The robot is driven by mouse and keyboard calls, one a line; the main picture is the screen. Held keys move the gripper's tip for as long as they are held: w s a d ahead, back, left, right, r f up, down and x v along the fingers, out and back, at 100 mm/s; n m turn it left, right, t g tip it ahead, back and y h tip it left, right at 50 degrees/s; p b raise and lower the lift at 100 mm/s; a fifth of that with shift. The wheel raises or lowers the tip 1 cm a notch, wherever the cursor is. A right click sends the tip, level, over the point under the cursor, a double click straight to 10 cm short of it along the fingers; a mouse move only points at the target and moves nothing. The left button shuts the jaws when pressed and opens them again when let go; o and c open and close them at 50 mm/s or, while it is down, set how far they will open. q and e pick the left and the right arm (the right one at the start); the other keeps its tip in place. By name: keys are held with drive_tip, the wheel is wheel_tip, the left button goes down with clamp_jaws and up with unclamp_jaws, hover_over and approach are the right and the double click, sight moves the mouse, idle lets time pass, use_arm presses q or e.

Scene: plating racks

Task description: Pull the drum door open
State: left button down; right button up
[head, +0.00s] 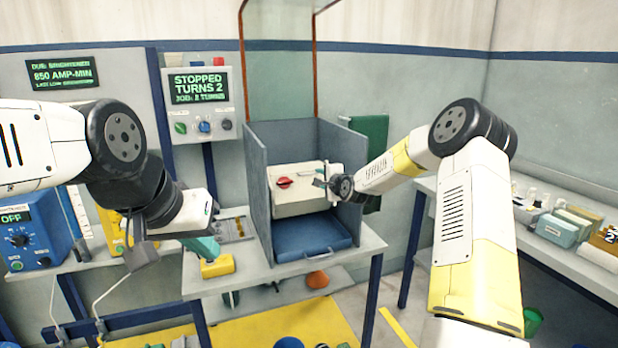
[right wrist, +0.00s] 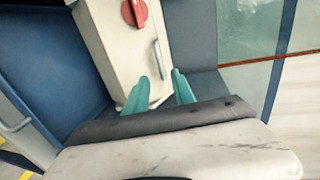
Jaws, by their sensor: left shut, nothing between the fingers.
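The drum is a cream box (head: 296,200) with a red knob (head: 284,183), set inside a blue-grey open-fronted housing (head: 258,195). It also shows in the right wrist view (right wrist: 108,35), with its red knob (right wrist: 134,12) and a slim metal handle (right wrist: 157,60). My right gripper (head: 322,182) is at the drum's right front. Its teal fingers (right wrist: 160,80) are apart, and the handle shows just beyond and between the tips; contact cannot be told. My left gripper (head: 206,252) is shut and empty, low above a yellow block (head: 218,266), away from the drum.
A blue tray (head: 312,240) lies below the drum. A display reading "STOPPED TURNS 2" (head: 199,86) hangs behind on the left. A blue control box (head: 30,240) is at far left. A side bench (head: 560,250) with small goods stands right.

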sight(312, 174)
drive_tip(key=x, duration=0.7)
drive_tip(key=shift+w+a, duration=0.15)
drive_tip(key=shift+w, duration=0.1)
clamp_jaws()
idle(1.1)
